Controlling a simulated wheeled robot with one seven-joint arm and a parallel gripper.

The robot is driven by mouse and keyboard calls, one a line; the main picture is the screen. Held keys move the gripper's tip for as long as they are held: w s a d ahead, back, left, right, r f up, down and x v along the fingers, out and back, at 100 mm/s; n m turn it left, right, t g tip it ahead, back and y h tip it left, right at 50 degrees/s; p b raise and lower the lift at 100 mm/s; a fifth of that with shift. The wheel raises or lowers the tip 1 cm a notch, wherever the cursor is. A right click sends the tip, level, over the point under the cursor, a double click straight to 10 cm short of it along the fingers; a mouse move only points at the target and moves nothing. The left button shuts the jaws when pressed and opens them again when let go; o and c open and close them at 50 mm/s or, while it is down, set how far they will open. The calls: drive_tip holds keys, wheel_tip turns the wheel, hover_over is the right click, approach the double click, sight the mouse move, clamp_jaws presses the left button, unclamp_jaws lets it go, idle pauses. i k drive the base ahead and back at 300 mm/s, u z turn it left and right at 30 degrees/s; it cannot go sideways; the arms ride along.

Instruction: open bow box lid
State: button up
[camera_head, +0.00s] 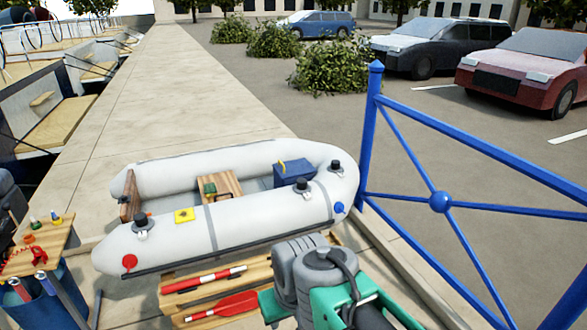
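The bow box, a small blue box (290,173), sits inside the grey inflatable dinghy (240,212) near its rounded right end. Its top looks flat and shut, with a small yellow piece at its upper left edge. The near tube and a black fitting hide part of its lower front. Grey and green links of my arm show at the bottom centre, in front of the dinghy and below the box in the picture. My gripper's fingers do not show.
A wooden seat (221,185) lies left of the box. A blue railing (440,202) stands close on the right. A red paddle (222,308) lies on planks before the dinghy. A small wooden table (40,246) stands at the left. Pavement beyond the dinghy is clear.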

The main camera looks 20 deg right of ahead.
sight(300, 167)
drive_tip(key=z, duration=0.7)
drive_tip(key=i, duration=1.9)
drive_tip(key=u, duration=0.7)
